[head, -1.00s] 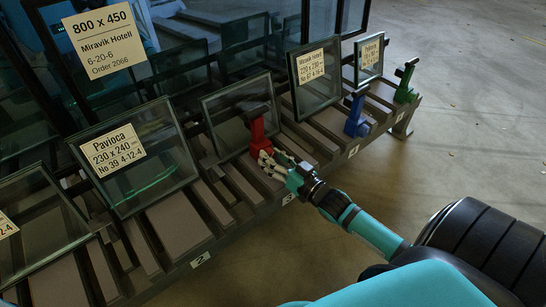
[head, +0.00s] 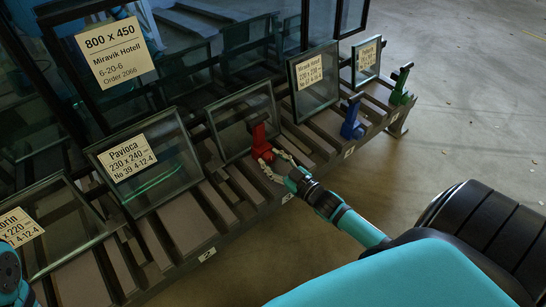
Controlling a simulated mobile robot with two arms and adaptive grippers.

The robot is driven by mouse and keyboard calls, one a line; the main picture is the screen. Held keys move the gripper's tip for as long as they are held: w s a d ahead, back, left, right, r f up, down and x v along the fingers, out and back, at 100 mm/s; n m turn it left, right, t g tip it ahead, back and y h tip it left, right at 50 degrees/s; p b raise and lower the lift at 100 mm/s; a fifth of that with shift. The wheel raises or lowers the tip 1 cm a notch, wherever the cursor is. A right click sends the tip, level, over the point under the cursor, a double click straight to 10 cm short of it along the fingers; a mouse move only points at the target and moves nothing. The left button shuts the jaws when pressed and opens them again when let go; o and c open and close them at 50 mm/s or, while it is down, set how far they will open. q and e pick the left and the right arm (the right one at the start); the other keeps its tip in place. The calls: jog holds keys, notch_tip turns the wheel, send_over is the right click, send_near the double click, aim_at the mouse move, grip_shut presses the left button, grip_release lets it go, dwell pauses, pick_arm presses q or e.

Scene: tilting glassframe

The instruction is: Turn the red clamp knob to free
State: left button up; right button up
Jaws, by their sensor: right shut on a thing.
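The red clamp (head: 262,143) stands upright on the slatted rack, in front of an unlabelled framed glass pane (head: 226,125). It has a black bar at its top. My right gripper (head: 272,166) reaches in from the lower right, low at the clamp's front. Its pale fingers are shut on the red knob at the clamp's foot, which they partly hide. My left gripper is out of view; only a piece of my left arm shows at the left edge.
A blue clamp (head: 352,121) and a green clamp (head: 400,86) stand farther right on the rack (head: 222,238). Labelled panes stand on both sides, including the Pavioca pane (head: 150,190). Open floor (head: 470,130) lies to the right.

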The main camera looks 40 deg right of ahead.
dwell(0.4)
jog(key=o, duration=1.1)
jog(key=shift+o, duration=0.2)
